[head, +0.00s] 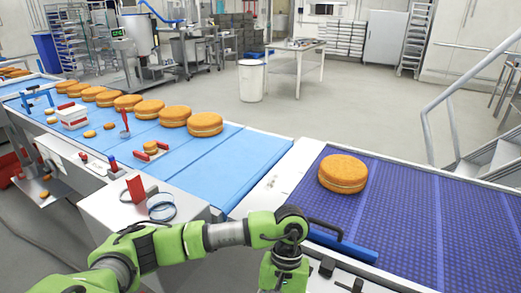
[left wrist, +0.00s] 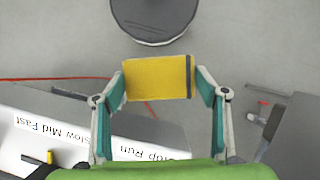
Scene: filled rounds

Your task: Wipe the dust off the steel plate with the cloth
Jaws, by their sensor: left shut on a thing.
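My left gripper (left wrist: 159,86) is shut on a yellow block-like piece with a dark strip at its right end, which looks like the folded cloth (left wrist: 155,78). The fingers press it from both sides, and it is held in the air above the grey floor. In the head view my left arm reaches in from the lower left; its gripper is below the frame. I cannot pick out a dusty steel plate with certainty. A pale metal plate (head: 265,193) lies between the two belts, and I see no clear dust on it. My right gripper is not in view.
A light blue belt (head: 225,160) carries a row of filled rounds. One round (head: 343,173) lies on the dark blue belt (head: 400,215). A blue handle (head: 342,243) is at its near edge. The left wrist view shows a labelled panel (left wrist: 75,135) and a dark round object (left wrist: 155,15).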

